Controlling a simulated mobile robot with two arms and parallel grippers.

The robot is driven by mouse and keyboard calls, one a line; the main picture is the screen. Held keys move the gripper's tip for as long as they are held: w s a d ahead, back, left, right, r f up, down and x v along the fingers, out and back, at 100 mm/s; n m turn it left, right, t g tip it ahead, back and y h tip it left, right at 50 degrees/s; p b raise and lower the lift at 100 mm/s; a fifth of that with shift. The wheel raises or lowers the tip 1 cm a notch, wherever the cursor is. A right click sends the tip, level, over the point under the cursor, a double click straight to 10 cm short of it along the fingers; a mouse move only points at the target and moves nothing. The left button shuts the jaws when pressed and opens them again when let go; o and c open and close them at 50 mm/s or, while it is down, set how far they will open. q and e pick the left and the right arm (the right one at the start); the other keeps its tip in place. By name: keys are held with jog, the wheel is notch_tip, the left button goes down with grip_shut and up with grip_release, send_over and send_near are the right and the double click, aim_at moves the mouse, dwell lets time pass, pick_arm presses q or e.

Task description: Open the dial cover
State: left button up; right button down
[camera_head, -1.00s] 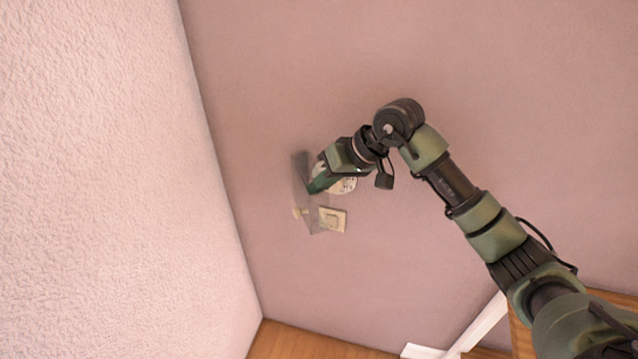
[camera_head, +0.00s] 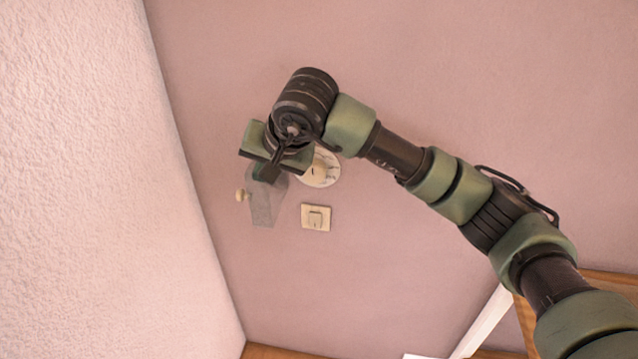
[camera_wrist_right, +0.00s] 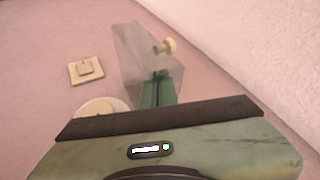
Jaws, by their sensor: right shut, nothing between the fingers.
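The dial cover (camera_head: 262,208) is a clear, greyish panel with a small cream knob (camera_head: 241,195). It stands swung out to the left of the round white dial (camera_head: 325,170), which is partly hidden behind my right wrist. In the right wrist view the cover (camera_wrist_right: 133,58) and its knob (camera_wrist_right: 165,46) show past my fingers. My right gripper (camera_head: 264,173) is shut and empty, its green fingertips (camera_wrist_right: 158,78) overlapping the clear cover. I cannot tell whether they touch it. My left gripper is not in view.
A square cream wall switch (camera_head: 316,217) sits on the pink wall below the dial. A rough, pale wall surface (camera_head: 80,180) closes off the left side. Wooden furniture (camera_head: 600,285) stands at the lower right.

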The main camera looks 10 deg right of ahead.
jog(key=shift+w+a+m+t+h+b, duration=0.3)
jog(key=shift+w+a+m+h+b, duration=0.3)
jog(key=shift+a+m+b, duration=0.3)
jog(key=shift+w+a, duration=0.3)
jog(key=shift+a, duration=0.05)
